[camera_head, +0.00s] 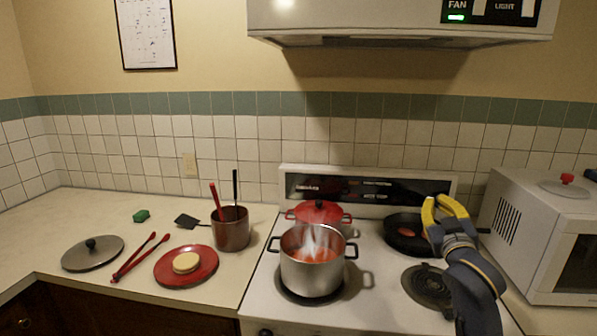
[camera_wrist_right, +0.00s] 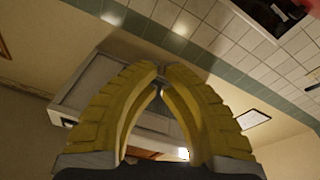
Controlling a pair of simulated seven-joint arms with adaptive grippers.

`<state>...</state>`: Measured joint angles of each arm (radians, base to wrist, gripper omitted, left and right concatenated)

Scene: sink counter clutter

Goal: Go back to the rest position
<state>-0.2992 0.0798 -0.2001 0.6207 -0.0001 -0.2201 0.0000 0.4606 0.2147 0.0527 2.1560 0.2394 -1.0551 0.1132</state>
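My right gripper (camera_head: 440,203), with yellow fingers, is raised in front of the right rear of the stove and points up. In the right wrist view, its fingertips (camera_wrist_right: 161,70) come together with nothing held between them. The black pan (camera_head: 405,245) with a reddish round piece in it is partly behind the gripper in the head view. My left gripper is not in view.
A steaming steel pot (camera_head: 312,279) is on the front left burner, with a red lidded pot (camera_head: 318,212) behind it. A white microwave (camera_head: 520,225) stands close on the right. A red plate (camera_head: 187,265) and utensil pot (camera_head: 231,232) are on the left counter.

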